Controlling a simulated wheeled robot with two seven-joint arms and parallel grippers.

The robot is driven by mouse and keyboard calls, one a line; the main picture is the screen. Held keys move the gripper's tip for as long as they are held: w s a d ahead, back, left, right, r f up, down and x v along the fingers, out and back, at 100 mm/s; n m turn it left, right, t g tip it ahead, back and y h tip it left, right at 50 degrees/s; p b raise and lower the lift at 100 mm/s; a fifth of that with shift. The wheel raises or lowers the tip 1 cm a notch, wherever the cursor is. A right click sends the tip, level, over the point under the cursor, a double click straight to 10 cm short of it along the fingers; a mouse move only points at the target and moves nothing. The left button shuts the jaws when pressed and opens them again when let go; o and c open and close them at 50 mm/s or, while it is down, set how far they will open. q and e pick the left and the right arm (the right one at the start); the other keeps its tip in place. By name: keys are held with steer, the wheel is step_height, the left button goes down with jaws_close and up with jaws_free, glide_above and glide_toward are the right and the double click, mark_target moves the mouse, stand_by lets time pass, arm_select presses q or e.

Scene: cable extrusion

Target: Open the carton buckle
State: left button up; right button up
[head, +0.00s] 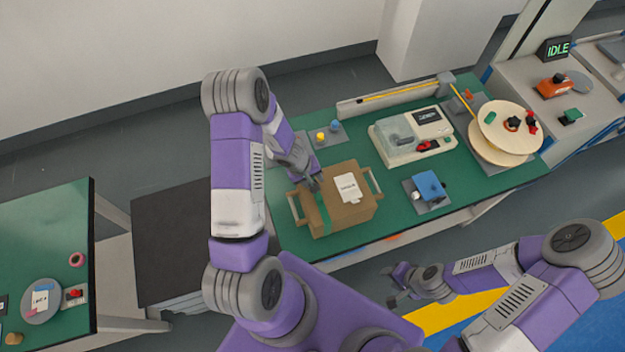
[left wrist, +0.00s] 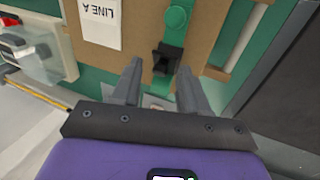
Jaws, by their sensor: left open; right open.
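The brown carton (head: 350,215) sits on the green table with a white label (head: 347,187) and a green strap (head: 323,218) across it. In the left wrist view the black buckle (left wrist: 166,58) sits on the strap, below a round green knob (left wrist: 177,18). My left gripper (head: 313,184) is over the carton's back edge; its open fingers (left wrist: 158,88) show just short of the buckle, one to each side, with nothing between them. In the head view the buckle is hidden or too small to tell. My right gripper (head: 394,286) is open, empty and off the table's front edge.
A round wooden reel (head: 508,127) stands at the far right.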

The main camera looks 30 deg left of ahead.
arm_select(q)
steer(key=shift+s, duration=0.1)
steer(key=shift+c, duration=0.5)
jaws_close()
